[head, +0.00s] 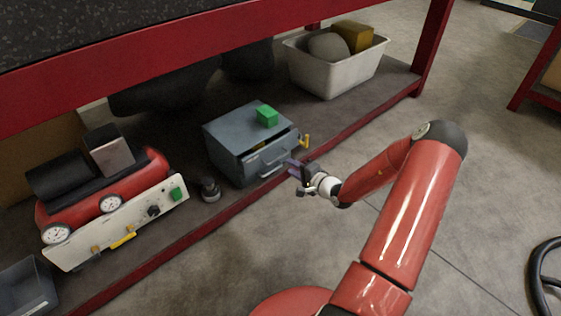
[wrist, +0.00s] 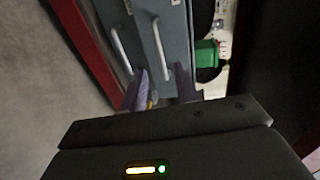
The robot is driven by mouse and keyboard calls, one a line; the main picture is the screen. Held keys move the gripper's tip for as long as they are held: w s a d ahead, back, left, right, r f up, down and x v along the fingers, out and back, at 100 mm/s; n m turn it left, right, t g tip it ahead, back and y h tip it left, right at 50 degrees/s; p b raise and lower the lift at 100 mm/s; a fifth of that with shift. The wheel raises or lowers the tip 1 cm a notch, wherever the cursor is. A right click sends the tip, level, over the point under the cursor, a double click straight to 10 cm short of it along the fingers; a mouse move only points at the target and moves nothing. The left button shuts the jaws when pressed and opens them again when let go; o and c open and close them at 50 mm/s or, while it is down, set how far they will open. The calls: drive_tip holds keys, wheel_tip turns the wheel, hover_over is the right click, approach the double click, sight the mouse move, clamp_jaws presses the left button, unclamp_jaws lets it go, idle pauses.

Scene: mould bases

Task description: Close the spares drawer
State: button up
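A blue-grey drawer cabinet (head: 232,130) stands on the low shelf in the head view. A drawer front with a pale bar handle (head: 273,168) juts out from it, and something yellowish shows in the gap above. The wrist view shows two bar handles, one on the left (wrist: 120,40) and one on the right (wrist: 160,47), on blue-grey fronts. I see no readable label. My gripper (head: 298,171) is just right of the drawer front. In the wrist view its fingers (wrist: 161,85) are apart, near the right handle; contact cannot be told.
A green block (head: 267,116) sits on the cabinet. A yellow hook-like piece (head: 305,140) shows at its right. A red compressor (head: 100,190) and a small dark cylinder (head: 210,189) stand left. A white bin (head: 335,75) stands at the back right. The red shelf edge (head: 225,207) runs in front.

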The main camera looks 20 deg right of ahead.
sight(278, 159)
drive_tip(key=x, duration=0.7)
drive_tip(key=shift+w, duration=0.1)
drive_tip(key=shift+c, duration=0.3)
clamp_jaws()
